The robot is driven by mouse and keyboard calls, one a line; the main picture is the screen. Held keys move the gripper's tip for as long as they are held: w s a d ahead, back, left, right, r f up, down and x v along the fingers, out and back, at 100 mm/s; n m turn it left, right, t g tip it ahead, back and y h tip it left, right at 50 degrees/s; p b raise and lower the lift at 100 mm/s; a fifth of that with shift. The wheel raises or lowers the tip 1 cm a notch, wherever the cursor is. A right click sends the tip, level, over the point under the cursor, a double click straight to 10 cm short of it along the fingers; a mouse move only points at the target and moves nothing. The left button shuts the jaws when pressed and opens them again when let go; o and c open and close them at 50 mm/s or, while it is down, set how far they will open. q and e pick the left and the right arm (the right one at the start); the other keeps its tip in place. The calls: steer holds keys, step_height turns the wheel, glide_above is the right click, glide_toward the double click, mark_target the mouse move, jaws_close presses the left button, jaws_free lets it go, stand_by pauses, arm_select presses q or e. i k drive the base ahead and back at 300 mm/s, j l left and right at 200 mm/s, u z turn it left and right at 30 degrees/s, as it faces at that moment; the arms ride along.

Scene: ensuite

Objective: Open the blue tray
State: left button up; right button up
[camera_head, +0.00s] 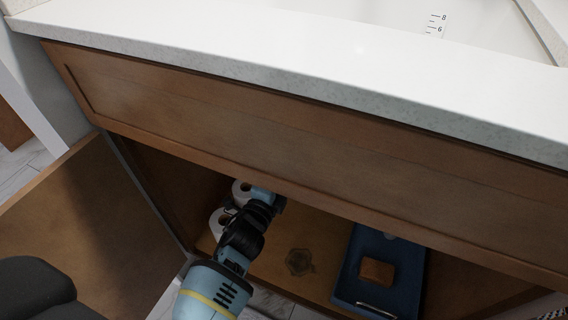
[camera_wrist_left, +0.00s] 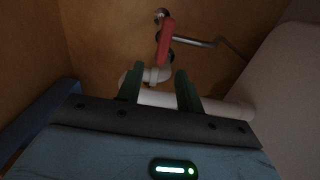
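The blue tray (camera_head: 349,285) sits on the cabinet floor at the right, with a silver handle (camera_head: 376,309) at its front edge and a brown block (camera_head: 377,271) in it. My left arm reaches into the cabinet to the left of the tray. Its fingertips are hidden behind the cabinet's upper front in the head view. In the left wrist view my left gripper (camera_wrist_left: 158,70) has its two green fingers apart, with nothing held between them. A blue surface at the left edge there may be the tray; I cannot tell. My right gripper is not in view.
The cabinet door (camera_head: 95,225) stands open at the left. White paper rolls (camera_head: 221,217) stand beside my arm. The countertop (camera_head: 300,55) and front panel (camera_head: 300,130) overhang the opening. A white pipe (camera_wrist_left: 215,107) and a red valve handle (camera_wrist_left: 165,38) are beyond my left fingers.

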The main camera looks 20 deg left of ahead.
mark_target(400, 301)
steer(key=k, duration=1)
